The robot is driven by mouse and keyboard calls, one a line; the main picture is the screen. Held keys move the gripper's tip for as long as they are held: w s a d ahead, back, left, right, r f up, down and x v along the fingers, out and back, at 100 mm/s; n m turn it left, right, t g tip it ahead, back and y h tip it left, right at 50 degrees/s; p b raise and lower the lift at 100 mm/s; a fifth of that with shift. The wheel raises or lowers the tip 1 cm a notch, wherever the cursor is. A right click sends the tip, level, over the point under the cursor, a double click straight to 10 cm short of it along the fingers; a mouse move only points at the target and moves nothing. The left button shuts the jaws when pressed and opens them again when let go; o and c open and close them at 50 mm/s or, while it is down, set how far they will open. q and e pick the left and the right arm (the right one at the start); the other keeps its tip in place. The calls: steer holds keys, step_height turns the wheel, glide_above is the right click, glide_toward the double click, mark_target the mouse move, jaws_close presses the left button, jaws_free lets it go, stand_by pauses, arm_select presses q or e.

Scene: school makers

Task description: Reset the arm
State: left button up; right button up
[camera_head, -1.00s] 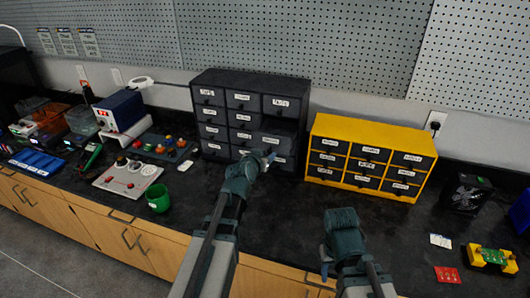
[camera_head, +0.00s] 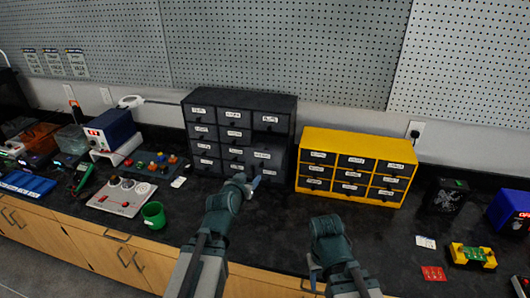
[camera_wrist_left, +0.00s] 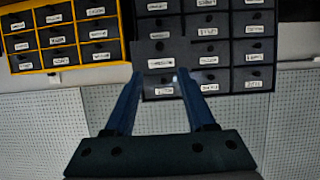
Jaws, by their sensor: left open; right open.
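My left arm reaches in to the front of the dark drawer cabinet (camera_head: 240,97). Its gripper (camera_head: 250,184) is open just in front of the cabinet's lower drawers, with no object seen between its fingers. In the left wrist view the two blue fingers of the left gripper (camera_wrist_left: 160,75) stand apart, and the labelled drawer fronts (camera_wrist_left: 228,48) show upside down beyond them. Whether the fingertips touch a drawer I cannot tell. My right gripper (camera_head: 313,272) is low over the front of the counter, partly hidden by its own wrist; it is open and holds nothing visible.
A yellow drawer cabinet (camera_head: 350,133) stands right of the dark one. A green cup (camera_head: 153,215), a grey panel (camera_head: 122,196) and a blue power supply (camera_head: 112,130) are at left. A yellow-green device (camera_head: 472,256) and red card (camera_head: 433,273) lie at right. The black counter between is mostly clear.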

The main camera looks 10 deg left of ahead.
arm_select(q)
steer(key=s+d+f+m+g+h, duration=0.2)
steer(key=s+d+f+m+g, duration=0.1)
steer(key=s+d+f+g, duration=0.65)
steer(key=s+d+f+g+y, duration=0.2)
steer(key=s, duration=0.4)
steer(key=s+d+f+g+y, duration=0.1)
steer(key=s+d+f+g, duration=0.1)
steer(key=s, duration=0.5)
steer(key=shift+s+d+y, duration=0.2)
steer(key=shift+d+y, duration=0.2)
steer(key=shift+d, duration=0.15)
